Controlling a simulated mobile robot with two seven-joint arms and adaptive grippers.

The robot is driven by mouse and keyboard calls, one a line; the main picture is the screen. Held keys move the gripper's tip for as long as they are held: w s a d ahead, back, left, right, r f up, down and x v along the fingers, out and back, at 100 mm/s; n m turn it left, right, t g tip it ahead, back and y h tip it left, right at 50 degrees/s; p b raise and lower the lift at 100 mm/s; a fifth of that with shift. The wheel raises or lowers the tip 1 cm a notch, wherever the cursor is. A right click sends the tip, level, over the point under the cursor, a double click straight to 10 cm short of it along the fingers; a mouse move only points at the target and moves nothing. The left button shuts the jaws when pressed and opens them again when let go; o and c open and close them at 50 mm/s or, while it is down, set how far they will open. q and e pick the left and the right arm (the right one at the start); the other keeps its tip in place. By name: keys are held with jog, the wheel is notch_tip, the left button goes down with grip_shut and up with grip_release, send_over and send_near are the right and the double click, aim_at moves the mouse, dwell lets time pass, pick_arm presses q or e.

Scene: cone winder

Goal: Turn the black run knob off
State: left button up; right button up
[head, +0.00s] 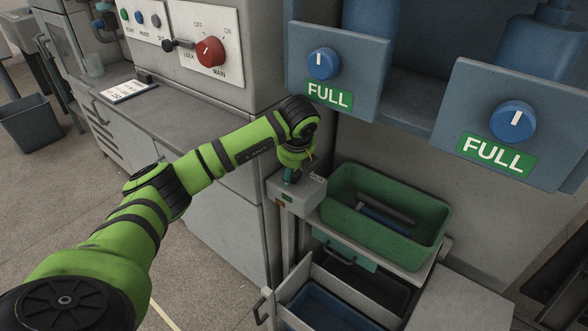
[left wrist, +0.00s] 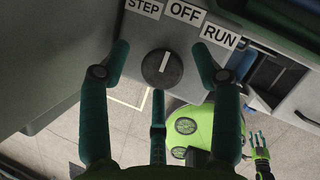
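The black run knob (left wrist: 162,69) sits on a grey panel in the left wrist view, under the labels STEP, OFF (left wrist: 186,12) and RUN (left wrist: 220,36). Its white pointer leans slightly right of straight up, roughly toward OFF. My left gripper (left wrist: 163,60) is open, with one finger on each side of the knob and a visible gap to it. In the head view my left gripper (head: 292,174) is at the small grey control box (head: 300,196); the knob is hidden there. What seems to be my right gripper (left wrist: 260,145) is small at the lower right of the wrist view, its opening unclear.
A green bin (head: 395,245) with dark bars stands right of the control box. Blue units with FULL signs (head: 329,95) and blue knobs hang above. A panel with a red MAIN switch (head: 210,52) is at upper left. The grey worktop (head: 190,122) is mostly clear.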

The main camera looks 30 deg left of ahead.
pick_arm(q)
jog(key=v, duration=0.4)
jog(key=shift+r, duration=0.25)
jog(key=s+d, duration=0.8)
jog(key=s, duration=0.1)
jog(key=shift+s+r, duration=0.15)
jog(key=shift+s, duration=0.1)
